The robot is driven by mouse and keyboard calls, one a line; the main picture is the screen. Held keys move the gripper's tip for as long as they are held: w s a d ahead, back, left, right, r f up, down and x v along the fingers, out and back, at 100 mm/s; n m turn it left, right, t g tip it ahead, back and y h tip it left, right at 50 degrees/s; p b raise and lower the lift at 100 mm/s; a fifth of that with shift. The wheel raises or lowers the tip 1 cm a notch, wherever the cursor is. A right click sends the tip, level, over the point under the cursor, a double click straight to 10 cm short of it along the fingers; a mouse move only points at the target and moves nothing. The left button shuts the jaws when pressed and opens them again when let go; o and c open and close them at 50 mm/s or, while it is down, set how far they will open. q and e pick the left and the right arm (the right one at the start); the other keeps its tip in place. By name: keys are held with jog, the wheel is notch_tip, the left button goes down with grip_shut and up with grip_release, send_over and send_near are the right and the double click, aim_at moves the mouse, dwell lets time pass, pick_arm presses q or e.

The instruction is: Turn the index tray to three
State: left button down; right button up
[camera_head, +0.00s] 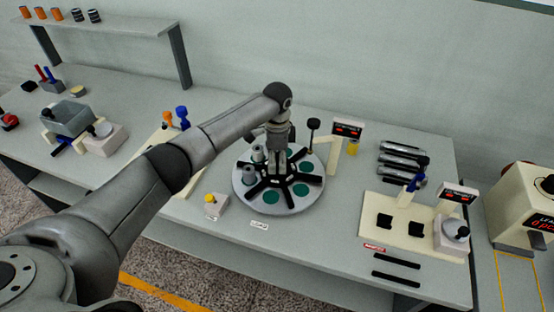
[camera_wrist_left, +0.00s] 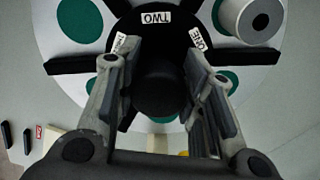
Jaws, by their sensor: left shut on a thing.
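The index tray (camera_head: 290,210) is a round light-grey disc with green spots and black spokes on the table. My left gripper (camera_head: 278,170) points down over the tray's centre. In the left wrist view its fingers (camera_wrist_left: 163,70) are shut on the black centre knob (camera_wrist_left: 160,95). My right gripper is not in view.
Dark cylinders (camera_head: 402,158) and a second station (camera_head: 410,220) are on the right.

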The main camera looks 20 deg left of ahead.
pick_arm(q)
jog(key=shift+w+r+m, duration=0.1)
jog(key=shift+r+m, duration=0.05)
jog(key=shift+m, duration=0.25)
dwell(0.4)
jog(key=c, duration=1.1)
grip_release()
jog(key=shift+o, duration=0.9)
notch_tip(320, 180, up, 12)
